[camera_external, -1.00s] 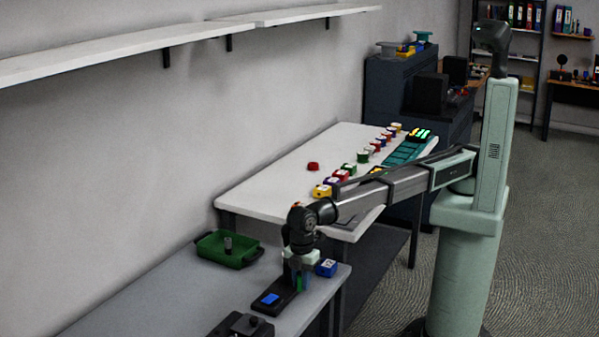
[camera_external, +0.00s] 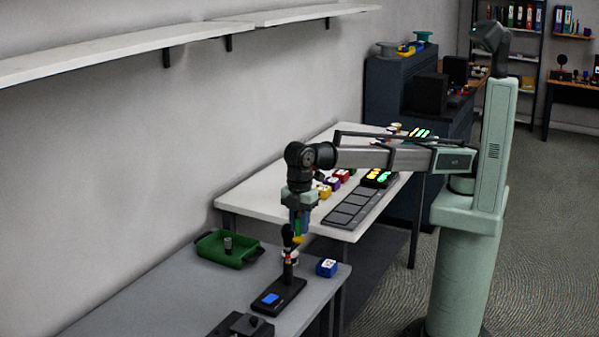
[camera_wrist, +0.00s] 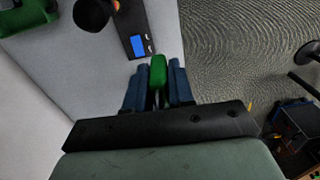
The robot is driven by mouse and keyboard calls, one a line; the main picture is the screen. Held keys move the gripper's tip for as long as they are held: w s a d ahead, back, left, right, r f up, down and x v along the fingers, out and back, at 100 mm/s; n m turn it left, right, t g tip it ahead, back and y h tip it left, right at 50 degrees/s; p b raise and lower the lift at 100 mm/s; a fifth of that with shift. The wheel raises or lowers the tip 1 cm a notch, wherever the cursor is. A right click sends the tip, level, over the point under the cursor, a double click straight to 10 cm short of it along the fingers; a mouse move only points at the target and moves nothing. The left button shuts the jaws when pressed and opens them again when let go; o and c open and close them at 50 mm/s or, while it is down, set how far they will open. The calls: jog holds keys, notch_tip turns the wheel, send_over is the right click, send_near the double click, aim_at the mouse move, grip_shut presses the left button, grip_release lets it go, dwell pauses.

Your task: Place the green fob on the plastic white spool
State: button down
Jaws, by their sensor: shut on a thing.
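My gripper (camera_external: 300,228) has blue fingers and is shut on the green fob (camera_wrist: 157,72). The fob shows between the fingertips in the wrist view, and as a small green strip (camera_external: 298,226) in the external view. My gripper is raised above the grey near table, close to the upright post (camera_external: 288,250) of a black device. A pale spool (camera_external: 386,48), which looks like the white one, stands far off on top of the dark cabinet, left of a teal spool (camera_external: 422,38). The pale spool is not seen in the wrist view.
The black device (camera_external: 278,296) has a blue screen (camera_wrist: 138,45). The white table behind holds a row of coloured blocks and a black tray (camera_external: 352,208). Shelves hang on the wall.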

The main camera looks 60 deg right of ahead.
jog(key=w+d, duration=0.7)
jog(key=d, duration=0.3)
jog(key=w+d, duration=0.7)
jog(key=d, duration=0.3)
jog(key=shift+w+d+f, duration=0.1)
jog(key=shift+f, duration=3.45)
jog(key=shift+w+d+f, duration=0.1)
jog(key=shift+f, duration=3.4)
jog(key=shift+w+d+f, duration=0.1)
jog(key=shift+f, duration=3.45)
jog(key=shift+f, duration=0.1)
jog(key=c, duration=1)
grip_release()
notch_tip(320, 180, up, 12)
jog(key=shift+r, duration=0.15)
